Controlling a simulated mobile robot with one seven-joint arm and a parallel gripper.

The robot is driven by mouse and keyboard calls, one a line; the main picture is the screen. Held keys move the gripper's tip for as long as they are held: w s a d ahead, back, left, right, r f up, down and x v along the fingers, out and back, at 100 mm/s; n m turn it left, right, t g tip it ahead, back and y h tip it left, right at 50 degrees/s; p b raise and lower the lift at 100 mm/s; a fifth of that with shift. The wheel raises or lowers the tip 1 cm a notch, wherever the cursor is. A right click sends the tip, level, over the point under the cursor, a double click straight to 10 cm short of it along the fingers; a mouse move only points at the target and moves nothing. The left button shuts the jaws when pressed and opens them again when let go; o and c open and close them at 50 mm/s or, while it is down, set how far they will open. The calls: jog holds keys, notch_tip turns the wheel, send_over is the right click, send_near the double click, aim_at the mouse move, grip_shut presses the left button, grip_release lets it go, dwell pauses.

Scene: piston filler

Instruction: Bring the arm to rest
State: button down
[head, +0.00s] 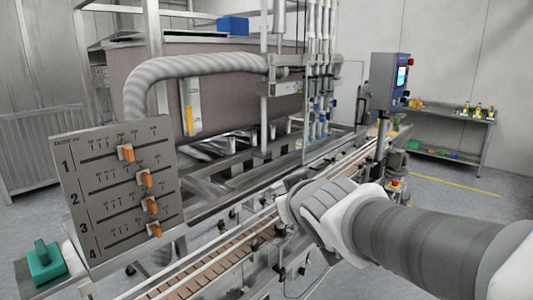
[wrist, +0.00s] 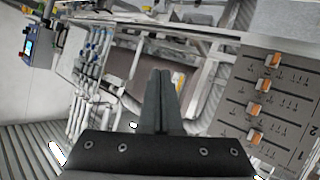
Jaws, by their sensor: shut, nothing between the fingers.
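My arm reaches in from the right edge of the head view, and its wrist part is raised in front of the conveyor. My gripper's fingers do not show in the head view. In the wrist view my gripper (wrist: 161,75) points up the picture with its two dark fingers together and nothing between them. It is apart from the slider panel (wrist: 275,90), which stands to its right. In the head view the grey slider panel (head: 118,190) stands at the left, with numbered rows and several orange sliders.
A conveyor (head: 215,268) runs diagonally below my arm. The filler machine with its hose (head: 195,68) and nozzles stands behind. A blue control box (head: 390,80) is on a post at the right. A green block (head: 46,262) sits at lower left. Shelves (head: 450,113) stand far right.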

jog(key=s+d+f+m+g+h, duration=0.1)
jog(key=s+d+f+m+g, duration=0.1)
jog(key=s, duration=0.8)
jog(key=s+d+f+m+g+h, duration=0.1)
jog(key=s+d+f+m+g, duration=0.2)
jog(key=s, duration=0.7)
jog(key=d+f+g, duration=0.2)
jog(key=d+f, duration=0.2)
jog(key=shift+d, duration=0.35)
jog(key=shift+w+a, duration=0.1)
jog(key=shift+a, duration=0.05)
